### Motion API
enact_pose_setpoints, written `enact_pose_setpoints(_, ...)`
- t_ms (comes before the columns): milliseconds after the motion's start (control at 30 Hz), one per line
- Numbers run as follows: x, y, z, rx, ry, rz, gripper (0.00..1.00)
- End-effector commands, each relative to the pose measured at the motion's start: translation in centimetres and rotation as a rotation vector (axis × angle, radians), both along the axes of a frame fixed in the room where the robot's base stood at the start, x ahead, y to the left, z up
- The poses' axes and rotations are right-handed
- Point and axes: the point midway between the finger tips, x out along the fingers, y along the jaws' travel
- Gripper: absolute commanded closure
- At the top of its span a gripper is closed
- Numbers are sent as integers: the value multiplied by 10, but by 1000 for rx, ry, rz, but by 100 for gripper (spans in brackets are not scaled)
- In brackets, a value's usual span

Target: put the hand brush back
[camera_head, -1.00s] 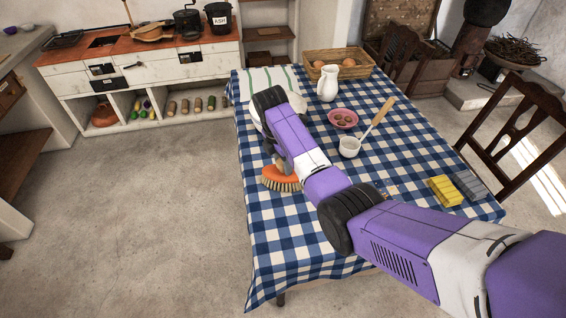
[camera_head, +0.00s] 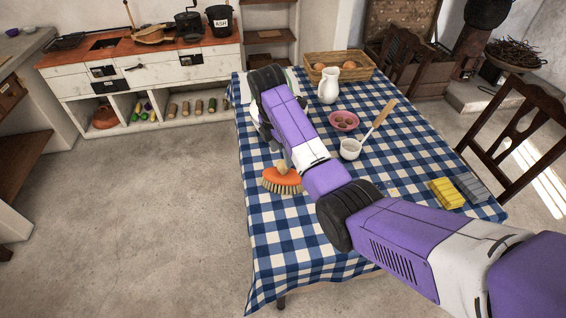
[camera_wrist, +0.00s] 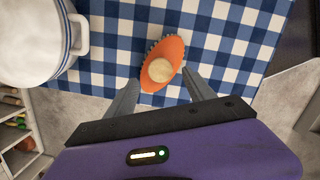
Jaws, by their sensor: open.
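The hand brush (camera_head: 281,180) has an orange oval back, a pale round knob and tan bristles. It rests bristles down on the checked tablecloth, near the table's left edge. In the wrist view the brush (camera_wrist: 169,48) lies ahead of my gripper (camera_wrist: 162,79), with its near end between the two spread fingers as seen from above. My gripper is open and holds nothing. In the head view it is mostly hidden by my arm, above and behind the brush. The knob shows clear of the fingers.
A white enamel pot (camera_wrist: 28,42) with a blue-striped rim stands close to the brush. The table (camera_head: 285,235) also bears a white jug (camera_head: 328,86), a pink bowl (camera_head: 343,120), a white cup (camera_head: 350,149), a basket (camera_head: 345,66) and yellow and grey blocks. Floor left of the table is clear.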

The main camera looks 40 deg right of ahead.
Motion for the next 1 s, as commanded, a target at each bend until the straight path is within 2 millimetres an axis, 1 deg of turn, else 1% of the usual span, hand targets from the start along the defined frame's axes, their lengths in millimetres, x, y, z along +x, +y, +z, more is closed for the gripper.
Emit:
enact_pose_setpoints(33, 1, 1, 11, -2, -5, 1, 38)
enact_pose_setpoints(100, 2, 3, 26, -2, -5, 1, 38)
enact_pose_setpoints(167, 2, 5, 36, -2, -3, 0, 38)
enact_pose_setpoints(200, 1, 6, 45, 0, 1, 1, 38)
enact_pose_setpoints(300, 1, 8, 52, 0, 2, 1, 38)
enact_pose_setpoints(467, 1, 9, 57, 0, 2, 0, 38)
enact_pose_setpoints(1000, 2, 9, 57, 0, 1, 0, 38)
